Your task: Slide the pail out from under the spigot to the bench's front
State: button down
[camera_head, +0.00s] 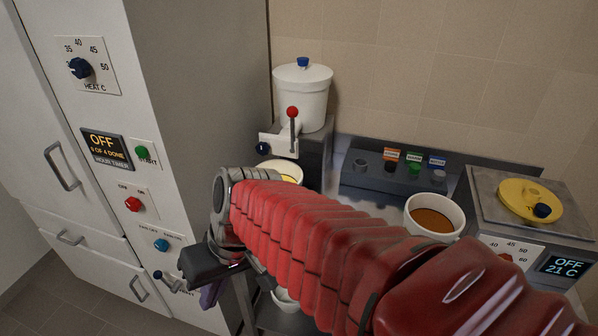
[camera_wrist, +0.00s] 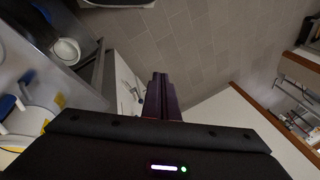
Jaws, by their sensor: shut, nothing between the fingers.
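The pail (camera_head: 288,166) is a white round vessel with something yellow inside. In the head view it stands below the spigot (camera_head: 292,135), which has a red-knobbed lever and juts from a white lidded tank (camera_head: 302,90). My red arm hides the pail's lower part and much of the bench's front. My gripper (camera_head: 209,294) is low at the left, out past the bench's front side, with its dark purple fingers pointing down. It is apart from the pail. In the wrist view the fingers (camera_wrist: 160,95) are together and empty, with floor beyond.
A white cabinet (camera_head: 190,120) with knobs and switches stands close left of my gripper. A bowl of brown stuff (camera_head: 434,217), a dark rack (camera_head: 395,180) and a heater box with a yellow lid (camera_head: 528,200) stand to the right. A white bowl (camera_head: 286,300) sits lower down.

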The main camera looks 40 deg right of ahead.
jog(key=w+d+f+m+t+y, duration=0.25)
jog(key=w+m+y, duration=0.25)
jog(key=w+y, duration=0.3)
jog(key=w+d+f+m+t+h, duration=0.1)
jog(key=w+d+m+t+h, duration=0.1)
jog(key=d, duration=0.7)
jog(key=w+d+f+m+t+h, duration=0.1)
jog(key=d+m+t+h, duration=0.3)
jog(key=d, duration=0.5)
jog(key=w+d+f+m+t+h, duration=0.1)
jog(key=w+d+m+t, duration=0.3)
jog(key=d, duration=0.5)
jog(key=shift+f+t+h, duration=0.15)
jog(key=shift+t+h, duration=0.75)
jog(key=shift+t, duration=0.35)
jog(key=w+d, duration=0.5)
jog(key=d, duration=0.4)
jog(key=w+d, duration=0.5)
jog(key=d, duration=0.5)
jog(key=shift+s+a+f, duration=0.15)
jog(key=shift+a+f, duration=0.05)
jog(key=shift+f, duration=0.65)
jog(key=shift+s+a+f, duration=0.15)
jog(key=shift+a+f, duration=0.1)
jog(key=shift+f, duration=0.55)
jog(key=shift+s+a+f, duration=0.15)
jog(key=shift+a+f, duration=0.05)
jog(key=shift+f, duration=0.65)
jog(key=shift+s, duration=0.2)
